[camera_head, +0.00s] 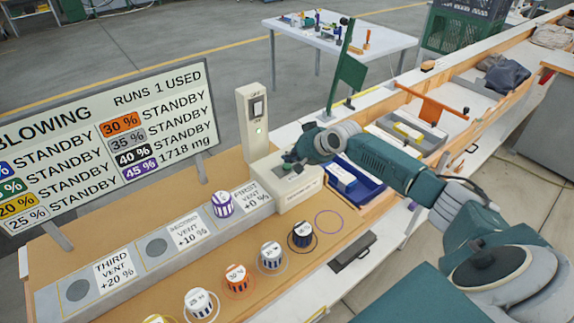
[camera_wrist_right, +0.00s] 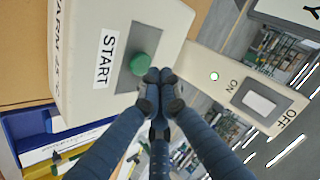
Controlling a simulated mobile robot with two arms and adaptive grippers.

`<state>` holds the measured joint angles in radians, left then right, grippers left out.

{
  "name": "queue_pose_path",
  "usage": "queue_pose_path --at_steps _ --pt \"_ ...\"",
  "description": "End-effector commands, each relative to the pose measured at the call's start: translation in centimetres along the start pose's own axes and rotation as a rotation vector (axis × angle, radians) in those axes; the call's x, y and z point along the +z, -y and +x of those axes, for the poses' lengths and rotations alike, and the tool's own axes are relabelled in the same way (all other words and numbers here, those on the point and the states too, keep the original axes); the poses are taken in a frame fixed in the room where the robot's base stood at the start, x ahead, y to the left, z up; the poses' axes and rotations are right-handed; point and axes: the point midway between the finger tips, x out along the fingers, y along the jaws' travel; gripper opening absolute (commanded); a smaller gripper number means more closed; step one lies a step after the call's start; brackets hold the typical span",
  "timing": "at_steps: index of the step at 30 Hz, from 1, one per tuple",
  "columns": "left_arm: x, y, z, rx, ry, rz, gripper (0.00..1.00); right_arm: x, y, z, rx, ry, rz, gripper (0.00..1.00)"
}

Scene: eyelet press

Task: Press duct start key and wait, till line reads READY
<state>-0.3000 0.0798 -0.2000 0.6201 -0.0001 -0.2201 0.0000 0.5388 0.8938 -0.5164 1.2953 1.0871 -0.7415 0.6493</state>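The start key, a round green button (camera_wrist_right: 147,66) beside a START label, sits on a cream box (camera_head: 297,195). My right gripper (camera_wrist_right: 158,76) has its fingertips together at the key's edge; I cannot tell whether they touch or press it. In the head view the right gripper (camera_head: 291,160) is over the box and partly hides the key. The line board (camera_head: 110,150) is headed BLOWING, RUNS 1 USED. It reads STANDBY on several rows, and 1,718 mg beside 45 %. A purple-striped cup (camera_head: 222,204) stands on the first vent. My left gripper is out of view.
A switch post (camera_head: 254,122) with a lit green lamp stands behind the box. Second (camera_head: 157,247) and third (camera_head: 78,290) vents are bare. Several cups, including an orange-striped one (camera_head: 235,279), stand along the front; a purple ring (camera_head: 329,222) is empty. A blue tray (camera_head: 357,188) lies right.

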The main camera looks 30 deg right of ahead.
Motion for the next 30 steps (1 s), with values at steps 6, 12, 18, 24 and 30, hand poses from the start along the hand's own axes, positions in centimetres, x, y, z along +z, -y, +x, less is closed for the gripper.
queue_pose_path --at_steps 6,12,18,24,30 --pt "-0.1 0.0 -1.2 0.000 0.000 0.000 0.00 -0.7 0.7 -0.9 -0.001 -0.001 0.000 0.00" --pt "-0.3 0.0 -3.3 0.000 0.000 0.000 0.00 -1.7 1.7 -2.4 0.000 0.000 0.000 0.00" --pt "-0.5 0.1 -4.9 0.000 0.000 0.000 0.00 -2.6 2.6 -3.5 0.000 0.000 0.000 0.00" --pt "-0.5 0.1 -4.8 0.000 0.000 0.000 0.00 -2.5 2.5 -3.5 0.000 0.000 0.000 0.00" --pt "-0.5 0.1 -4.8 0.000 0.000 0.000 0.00 -2.5 2.5 -3.5 0.000 0.000 0.000 0.00"
